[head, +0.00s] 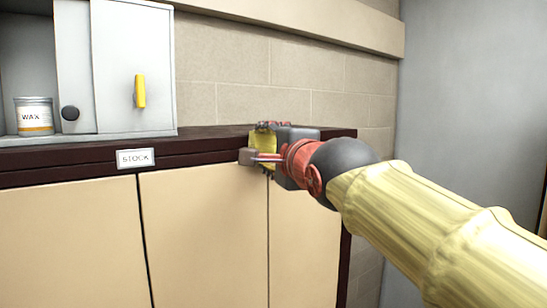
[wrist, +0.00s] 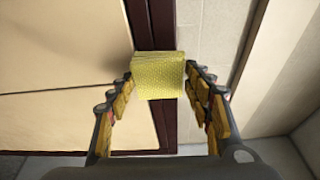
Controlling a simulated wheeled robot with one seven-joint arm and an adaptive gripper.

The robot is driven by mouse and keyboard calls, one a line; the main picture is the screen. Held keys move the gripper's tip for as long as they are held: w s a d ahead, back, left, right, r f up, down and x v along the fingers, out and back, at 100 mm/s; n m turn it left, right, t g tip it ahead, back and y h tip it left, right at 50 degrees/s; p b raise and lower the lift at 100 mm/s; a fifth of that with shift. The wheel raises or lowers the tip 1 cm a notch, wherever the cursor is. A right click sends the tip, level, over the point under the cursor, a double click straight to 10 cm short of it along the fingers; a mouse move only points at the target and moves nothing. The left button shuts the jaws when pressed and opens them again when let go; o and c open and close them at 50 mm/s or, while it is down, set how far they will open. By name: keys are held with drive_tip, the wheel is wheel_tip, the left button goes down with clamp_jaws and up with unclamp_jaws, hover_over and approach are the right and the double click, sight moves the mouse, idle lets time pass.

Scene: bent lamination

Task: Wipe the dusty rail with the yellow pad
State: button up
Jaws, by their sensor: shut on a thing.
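The yellow pad (wrist: 158,76) is a dimpled block held between the two fingertips of my gripper (wrist: 159,84) in the wrist view. My gripper is shut on it. In the head view my gripper (head: 262,152) is at the right part of the cabinet's top edge, and the pad (head: 264,138) is partly hidden by it. A dark brown rail (head: 70,160) runs along the cabinet's top front edge. It also shows behind the pad in the wrist view (wrist: 163,18). I cannot tell whether the pad touches it. No dust is distinguishable on it.
A grey locker (head: 150,60) with a yellow handle stands on the left of the cabinet top, with a WAX tin (head: 35,116) inside. A STOCK label (head: 135,158) is on the rail. A block wall (head: 225,75) stands behind. The cabinet doors (head: 200,220) below are unobstructed.

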drive_tip(key=shift+a+b, duration=0.2)
drive_tip(key=shift+b, duration=0.1)
drive_tip(key=shift+s, duration=0.15)
drive_tip(key=shift+s+d+f, duration=0.1)
drive_tip(key=shift+s+d, duration=0.15)
drive_tip(key=shift+s, duration=0.25)
drive_tip(key=s+d, duration=0.2)
drive_tip(key=s, duration=0.1)
drive_tip(key=shift+s+d+b, duration=0.3)
drive_tip(key=shift+b, duration=0.05)
drive_tip(key=shift+s+d+b, duration=0.45)
drive_tip(key=shift+s+b, duration=0.1)
drive_tip(key=shift+s, duration=0.1)
drive_tip(key=shift+s+d+b, duration=0.4)
drive_tip(key=shift+s+b, duration=0.1)
drive_tip(key=shift+s, duration=0.1)
